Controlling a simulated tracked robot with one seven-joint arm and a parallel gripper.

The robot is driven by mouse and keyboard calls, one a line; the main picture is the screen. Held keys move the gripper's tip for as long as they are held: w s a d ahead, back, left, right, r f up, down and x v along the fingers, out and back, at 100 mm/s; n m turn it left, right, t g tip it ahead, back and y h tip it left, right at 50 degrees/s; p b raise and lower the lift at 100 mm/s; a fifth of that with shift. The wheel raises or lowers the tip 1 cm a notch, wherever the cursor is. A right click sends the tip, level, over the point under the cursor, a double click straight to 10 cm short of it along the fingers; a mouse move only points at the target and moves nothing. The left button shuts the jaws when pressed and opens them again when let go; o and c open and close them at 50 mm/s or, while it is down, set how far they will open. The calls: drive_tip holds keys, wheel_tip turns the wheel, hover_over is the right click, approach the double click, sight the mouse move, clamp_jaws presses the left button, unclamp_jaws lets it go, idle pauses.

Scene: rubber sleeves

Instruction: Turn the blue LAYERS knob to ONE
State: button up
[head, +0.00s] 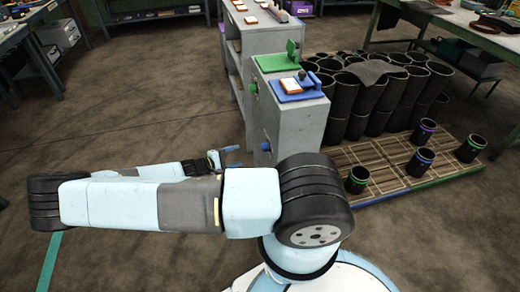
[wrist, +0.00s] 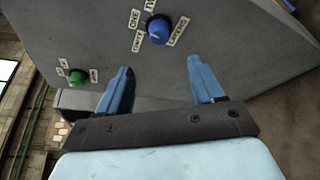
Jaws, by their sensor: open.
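The blue LAYERS knob (wrist: 159,29) sits on the grey cabinet side, upper middle of the wrist view. Around it are a LAYERS label (wrist: 178,33), a ONE label (wrist: 134,18), a partly cut-off label above and another small label at its lower left. A pale mark shows on the knob; I cannot tell which label it points at. In the head view the blue knob (head: 266,147) is low on the cabinet side. My gripper (wrist: 160,72) is open and empty, its two blue fingers apart and clear of the knob. It also shows left of the cabinet in the head view (head: 232,156).
A green knob (wrist: 77,77) with labels is on the same cabinet face. The grey cabinet (head: 298,130) carries blue and green fixtures on top. Black sleeves (head: 362,100) stand behind it and several more on a wooden pallet (head: 392,165). Floor left of the cabinet is clear.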

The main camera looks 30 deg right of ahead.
sight(265, 147)
drive_tip(key=x, duration=1.3)
drive_tip(key=shift+d, duration=0.35)
drive_tip(key=c, duration=1)
drive_tip(key=shift+n+g+y, duration=0.4)
drive_tip(key=shift+n, duration=0.6)
drive_tip(key=o, duration=1)
drive_tip(key=shift+w, duration=0.1)
